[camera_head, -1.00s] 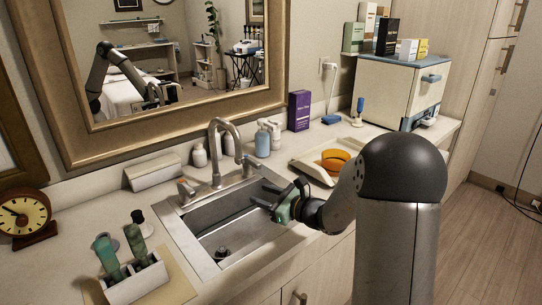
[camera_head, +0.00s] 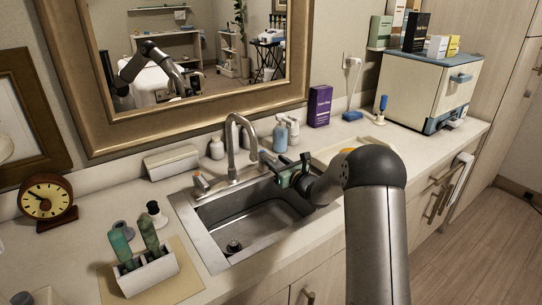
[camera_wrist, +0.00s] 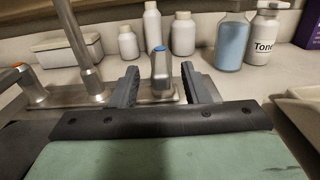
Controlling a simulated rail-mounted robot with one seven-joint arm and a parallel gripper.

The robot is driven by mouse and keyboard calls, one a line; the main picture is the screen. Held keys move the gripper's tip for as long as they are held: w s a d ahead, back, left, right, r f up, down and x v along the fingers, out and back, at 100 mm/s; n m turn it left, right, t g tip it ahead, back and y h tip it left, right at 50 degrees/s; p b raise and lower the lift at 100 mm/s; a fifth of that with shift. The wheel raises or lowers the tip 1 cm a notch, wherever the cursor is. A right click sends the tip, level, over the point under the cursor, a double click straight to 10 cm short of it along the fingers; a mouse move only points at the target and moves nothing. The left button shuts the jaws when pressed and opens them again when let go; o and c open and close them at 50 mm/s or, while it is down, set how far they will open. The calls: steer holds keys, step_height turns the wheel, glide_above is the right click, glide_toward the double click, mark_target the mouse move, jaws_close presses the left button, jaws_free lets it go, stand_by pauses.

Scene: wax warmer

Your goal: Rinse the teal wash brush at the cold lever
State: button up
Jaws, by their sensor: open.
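The cold lever (camera_wrist: 160,70), a metal post with a blue top, shows in the wrist view between my open fingers. My gripper (camera_wrist: 161,86) is empty; its two dark fingers stand either side of the lever, and I cannot tell whether they touch it. In the head view my gripper (camera_head: 266,166) is at the right of the faucet (camera_head: 236,145), over the sink's back edge. The teal wash brush appears to be the teal-handled item (camera_head: 120,245) in the white holder (camera_head: 150,281) at front left, beside a darker green one (camera_head: 149,233). It is away from my gripper.
The steel sink (camera_head: 240,218) is empty, with a dark drain. The orange-marked lever (camera_head: 200,182) stands left of the faucet. White bottles, a blue bottle (camera_head: 280,137) and a purple box (camera_head: 319,106) line the wall. A clock (camera_head: 47,199) stands at left.

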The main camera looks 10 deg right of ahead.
steer(key=shift+p+x, duration=0.3)
steer(key=shift+x, duration=1.7)
